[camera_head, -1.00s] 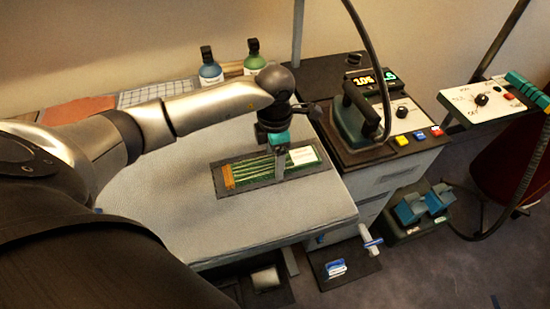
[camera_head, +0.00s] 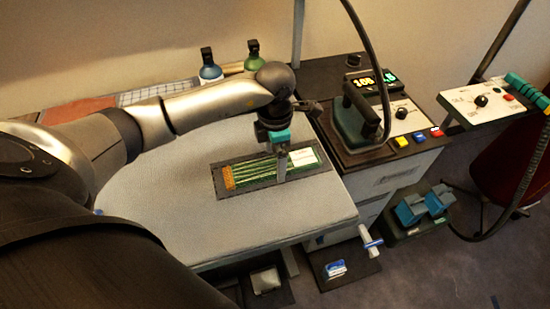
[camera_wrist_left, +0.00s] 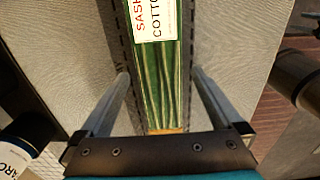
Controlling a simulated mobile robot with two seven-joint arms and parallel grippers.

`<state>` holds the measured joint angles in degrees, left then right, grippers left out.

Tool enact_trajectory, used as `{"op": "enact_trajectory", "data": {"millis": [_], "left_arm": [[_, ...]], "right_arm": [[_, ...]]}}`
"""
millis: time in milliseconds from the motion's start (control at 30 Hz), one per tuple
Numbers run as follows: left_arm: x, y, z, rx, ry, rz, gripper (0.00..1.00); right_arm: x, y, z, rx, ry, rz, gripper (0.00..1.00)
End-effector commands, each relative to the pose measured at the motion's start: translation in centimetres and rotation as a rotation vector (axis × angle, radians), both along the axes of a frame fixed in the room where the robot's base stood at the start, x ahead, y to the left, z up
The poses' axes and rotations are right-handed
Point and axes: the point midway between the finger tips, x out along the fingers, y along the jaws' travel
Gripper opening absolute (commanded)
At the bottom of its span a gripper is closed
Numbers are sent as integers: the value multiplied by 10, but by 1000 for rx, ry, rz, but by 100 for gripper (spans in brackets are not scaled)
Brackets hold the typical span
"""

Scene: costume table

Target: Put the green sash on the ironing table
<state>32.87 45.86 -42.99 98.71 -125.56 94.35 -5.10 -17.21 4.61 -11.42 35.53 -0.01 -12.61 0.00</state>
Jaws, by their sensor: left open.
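The green sash (camera_head: 260,171) lies flat on a dark mat (camera_head: 230,192) on the light ironing table (camera_head: 190,225). It has pale stripes, an orange end and a white label, and it also shows in the left wrist view (camera_wrist_left: 160,80), where the label reads "SASH COTTO...". My left gripper (camera_head: 282,172) points down at the sash. In the left wrist view its open fingers (camera_wrist_left: 160,80) stand on either side of the sash, with nothing gripped. I cannot tell whether the fingertips touch the table. My right gripper is not in view.
A steam iron (camera_head: 357,118) stands on the unit right of the table. Blue (camera_head: 210,70) and green (camera_head: 253,60) bottles stand behind my left arm. A control panel (camera_head: 485,103) is at the far right. The table's front part is clear.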

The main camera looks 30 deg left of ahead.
Motion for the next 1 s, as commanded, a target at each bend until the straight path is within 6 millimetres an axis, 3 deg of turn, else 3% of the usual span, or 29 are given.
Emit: {"op": "enact_trajectory", "data": {"millis": [300,500,700,1000], "left_arm": [[1,1,71,1,-6,0,100],[1,0,102,0,-4,1,100],[0,0,112,0,-1,1,100],[0,-2,111,-7,-2,-2,100]], "right_arm": [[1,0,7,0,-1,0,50],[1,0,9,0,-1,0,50],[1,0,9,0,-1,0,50],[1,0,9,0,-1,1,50]]}}
